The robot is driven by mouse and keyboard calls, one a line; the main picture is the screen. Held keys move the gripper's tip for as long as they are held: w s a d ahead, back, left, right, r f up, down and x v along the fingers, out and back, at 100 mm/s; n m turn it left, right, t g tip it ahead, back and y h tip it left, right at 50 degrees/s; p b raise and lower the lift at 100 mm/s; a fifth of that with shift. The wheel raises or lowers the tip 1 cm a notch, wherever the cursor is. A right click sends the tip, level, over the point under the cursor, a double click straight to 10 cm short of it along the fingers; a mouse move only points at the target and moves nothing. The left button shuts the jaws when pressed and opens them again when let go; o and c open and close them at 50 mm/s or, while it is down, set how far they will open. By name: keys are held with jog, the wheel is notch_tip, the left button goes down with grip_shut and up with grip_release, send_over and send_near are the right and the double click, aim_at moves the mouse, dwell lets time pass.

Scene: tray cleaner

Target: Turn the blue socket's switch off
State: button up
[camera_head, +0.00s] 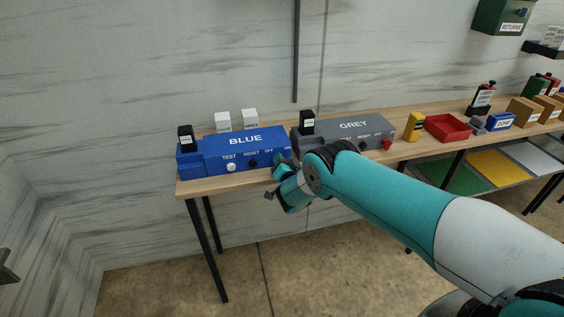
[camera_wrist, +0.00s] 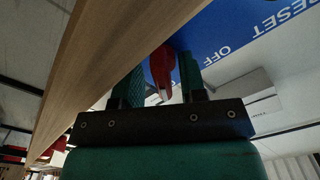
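The blue socket (camera_head: 215,145) sits at the left end of the wooden table, with TEST, RESET and OFF lettering on its front. Its red switch (camera_wrist: 160,66) shows in the wrist view near the OFF lettering on the blue face (camera_wrist: 230,35). The arm hides this switch in the head view. My gripper (camera_wrist: 160,78) is open, with one finger on each side of the red switch. Gaps show between switch and fingers; I cannot tell whether either touches. In the head view my gripper (camera_head: 273,184) is low at the blue socket's right front.
The grey socket (camera_head: 345,133) with its red knob (camera_head: 386,145) stands just right. Black plugs (camera_head: 186,138) and white blocks (camera_head: 222,121) are at the sockets. A yellow item (camera_head: 414,127) and red tray (camera_head: 448,128) stand farther right. The table's front edge (camera_wrist: 100,60) runs close to my gripper.

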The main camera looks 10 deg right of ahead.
jog(key=shift+a, duration=0.2)
jog(key=shift+c, duration=0.2)
jog(key=shift+a, duration=0.1)
jog(key=c, duration=0.6)
jog(key=shift+c, duration=0.2)
